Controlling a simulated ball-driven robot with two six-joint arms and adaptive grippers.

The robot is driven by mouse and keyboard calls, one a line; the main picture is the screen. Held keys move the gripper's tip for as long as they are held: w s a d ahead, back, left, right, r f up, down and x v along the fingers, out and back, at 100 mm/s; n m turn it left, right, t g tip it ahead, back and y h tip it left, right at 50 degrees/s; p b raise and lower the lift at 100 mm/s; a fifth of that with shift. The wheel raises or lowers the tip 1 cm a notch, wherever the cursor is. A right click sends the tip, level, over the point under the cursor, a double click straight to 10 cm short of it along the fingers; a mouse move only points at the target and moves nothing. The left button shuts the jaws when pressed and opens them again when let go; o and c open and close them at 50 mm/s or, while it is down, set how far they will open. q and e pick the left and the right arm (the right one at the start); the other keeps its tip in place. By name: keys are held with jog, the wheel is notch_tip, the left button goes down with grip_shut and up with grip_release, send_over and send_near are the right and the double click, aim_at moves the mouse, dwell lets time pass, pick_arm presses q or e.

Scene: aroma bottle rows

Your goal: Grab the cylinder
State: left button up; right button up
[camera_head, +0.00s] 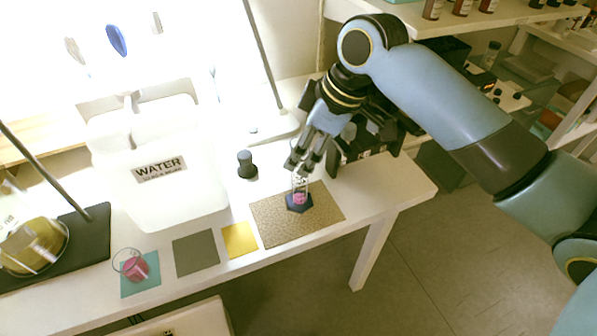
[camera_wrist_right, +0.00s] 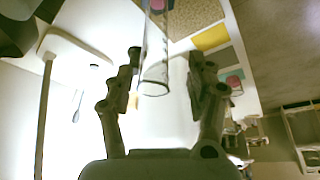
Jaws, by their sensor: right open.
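The cylinder (camera_head: 300,198) is a clear glass tube with pink liquid low inside and a dark blue hexagonal base. It stands upright on a speckled tan mat (camera_head: 262,218). My right gripper (camera_head: 303,164) is at the cylinder's upper part, pointing down. In the right wrist view the open fingers (camera_wrist_right: 164,60) stand on either side of the glass tube (camera_wrist_right: 154,72), with a visible gap at each side. The tube's open rim lies between the fingers. My left gripper is not in view.
A white WATER container (camera_head: 190,195) and a small dark-topped bottle (camera_head: 246,165) stand to the left. A beaker of pink liquid (camera_head: 135,268) stands on a teal mat. Grey (camera_head: 196,253) and yellow (camera_head: 240,240) mats lie between. A stand (camera_head: 275,125) rises behind.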

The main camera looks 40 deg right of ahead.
jog(key=x, duration=0.3)
jog(key=shift+f, duration=0.2)
jog(key=shift+c, duration=0.4)
grip_shut()
